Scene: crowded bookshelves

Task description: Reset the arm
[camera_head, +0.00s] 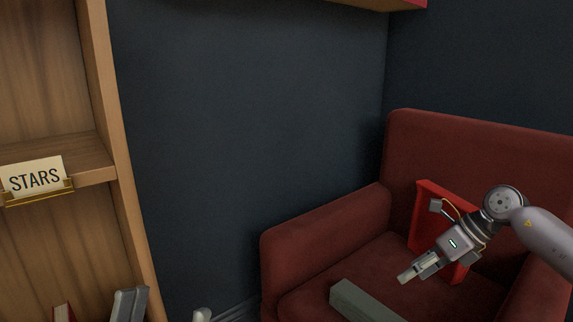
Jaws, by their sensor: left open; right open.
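My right arm reaches in from the right edge over a dark red armchair (325,235). My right gripper (418,264) points down and to the left above the seat. It is open, and nothing shows held in it. It partly covers a bright red book (426,212) that stands upright on the armchair. A grey-green book (362,302) lies on the seat below and to the left of the gripper, apart from it.
A wooden bookshelf (125,205) fills the left side, with a STARS sign (35,177) on a shelf edge. Grey and red books show at its lower edge. A shelf with red trim (390,4) juts in at the top. The dark wall between bookshelf and armchair is bare.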

